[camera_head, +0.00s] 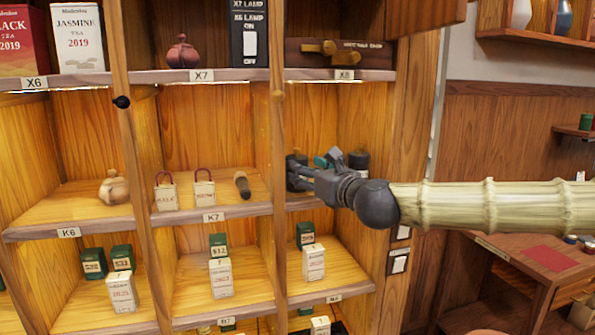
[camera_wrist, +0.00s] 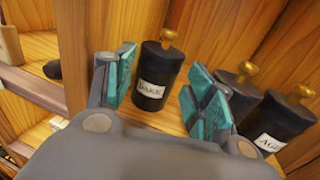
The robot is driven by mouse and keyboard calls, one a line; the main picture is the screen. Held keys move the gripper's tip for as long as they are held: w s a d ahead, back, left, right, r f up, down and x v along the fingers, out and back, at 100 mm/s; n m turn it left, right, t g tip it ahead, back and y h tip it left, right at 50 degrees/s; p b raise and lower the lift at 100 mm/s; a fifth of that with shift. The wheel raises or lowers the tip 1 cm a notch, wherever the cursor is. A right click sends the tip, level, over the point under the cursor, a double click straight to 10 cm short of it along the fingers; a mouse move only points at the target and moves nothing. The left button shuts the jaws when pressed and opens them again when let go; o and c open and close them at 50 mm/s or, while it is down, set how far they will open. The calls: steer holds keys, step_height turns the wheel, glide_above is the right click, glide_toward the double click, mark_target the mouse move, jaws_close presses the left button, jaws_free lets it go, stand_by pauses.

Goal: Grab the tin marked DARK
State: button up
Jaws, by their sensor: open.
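The black tin with a gold knob and a white label (camera_wrist: 150,88) stands upright on the shelf in the wrist view. Its label is small and seems to read DARK. My gripper (camera_wrist: 165,72) is open, with its teal-padded fingers pointing at this tin, one to each side in the picture. The tin's front looks clear of the pads; I cannot tell whether it is between the fingertips or just beyond. In the head view my gripper (camera_head: 314,168) is inside the cubby right of K7 and hides much of what stands there.
Two more black gold-knobbed tins stand right of my gripper in the wrist view: one partly behind the right finger (camera_wrist: 242,92), the other with a label starting AG (camera_wrist: 284,122). Wooden dividers flank the cubby. K7 holds two small tagged bags (camera_head: 204,190) and a dark-ended object (camera_head: 242,184).

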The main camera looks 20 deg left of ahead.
steer(key=x, duration=0.1)
steer(key=p+x, duration=0.2)
steer(key=x, duration=0.1)
steer(key=shift+r, duration=0.3)
steer(key=shift+w+a+f+p, duration=0.15)
steer(key=shift+w+a+p, duration=0.15)
steer(key=shift+p, duration=0.05)
steer(key=shift+c, duration=0.3)
steer(key=c, duration=0.6)
